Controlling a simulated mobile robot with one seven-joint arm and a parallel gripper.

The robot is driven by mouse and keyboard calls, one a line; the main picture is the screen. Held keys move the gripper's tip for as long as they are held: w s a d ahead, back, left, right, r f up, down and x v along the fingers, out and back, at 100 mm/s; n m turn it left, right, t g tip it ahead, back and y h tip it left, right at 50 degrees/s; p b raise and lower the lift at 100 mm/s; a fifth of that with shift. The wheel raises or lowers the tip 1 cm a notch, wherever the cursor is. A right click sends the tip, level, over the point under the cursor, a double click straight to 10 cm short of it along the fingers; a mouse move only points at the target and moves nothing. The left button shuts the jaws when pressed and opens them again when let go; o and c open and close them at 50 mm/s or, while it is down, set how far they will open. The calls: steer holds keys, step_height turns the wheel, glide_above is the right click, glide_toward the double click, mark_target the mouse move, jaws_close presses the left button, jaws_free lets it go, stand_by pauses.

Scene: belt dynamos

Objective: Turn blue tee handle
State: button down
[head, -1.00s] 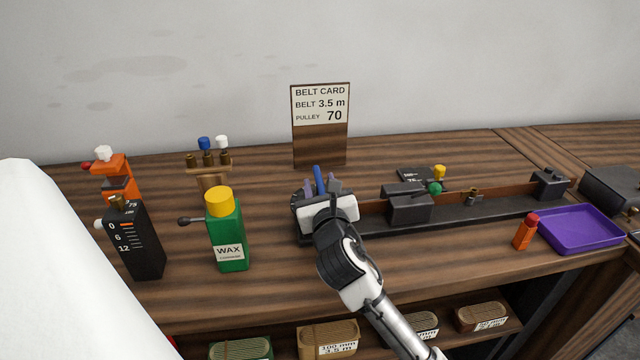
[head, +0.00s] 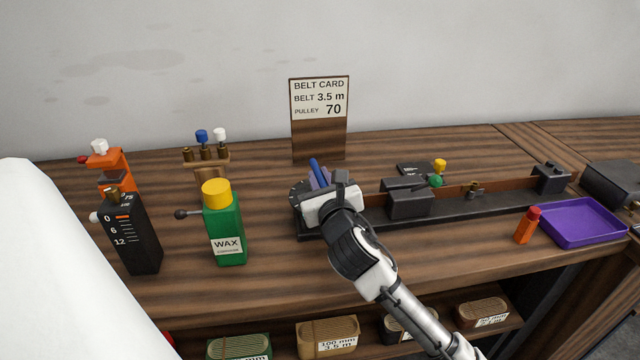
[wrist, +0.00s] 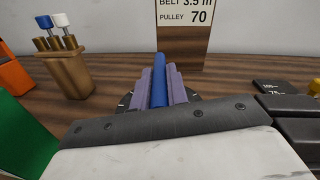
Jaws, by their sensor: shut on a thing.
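The blue tee handle (head: 315,172) stands over a dark round dial at the left end of the long black bench rail. In the wrist view the blue handle (wrist: 159,80) lies between two purple fingers, with the dial's pale tick marks (wrist: 124,104) showing at its left. My gripper (head: 319,177) is shut on the blue handle, with a finger on each side. My white and black wrist hides the handle's lower part and much of the dial.
A green wax bottle (head: 224,226) and a black gauge block (head: 131,235) stand to the left. The belt card (head: 319,118) stands behind the dial. A black block (head: 410,202) on the rail, an orange bottle (head: 527,226) and a purple tray (head: 582,224) are to the right.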

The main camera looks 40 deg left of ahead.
steer(key=shift+w+d+f+n+g+y+b, duration=0.15)
steer(key=shift+n+g+y+b, duration=0.45)
steer(key=shift+g, duration=0.4)
steer(key=shift+w+r+n+g+y+b, duration=0.1)
steer(key=shift+n+g+y+b, duration=0.3)
steer(key=shift+n+g+b, duration=0.5)
steer(key=shift+w+n+g+y+b, duration=0.1)
steer(key=shift+n+g+y+b, duration=0.3)
steer(key=shift+n+g, duration=0.85)
steer(key=shift+w+n+g+y+b, duration=0.15)
steer(key=shift+n+g+b, duration=0.45)
steer(key=shift+g, duration=1.25)
steer(key=shift+n+g+b, duration=0.5)
steer(key=shift+n+g, duration=0.15)
steer(key=shift+g, duration=0.35)
steer(key=shift+n+g, duration=0.3)
steer(key=c, duration=1.4)
jaws_free()
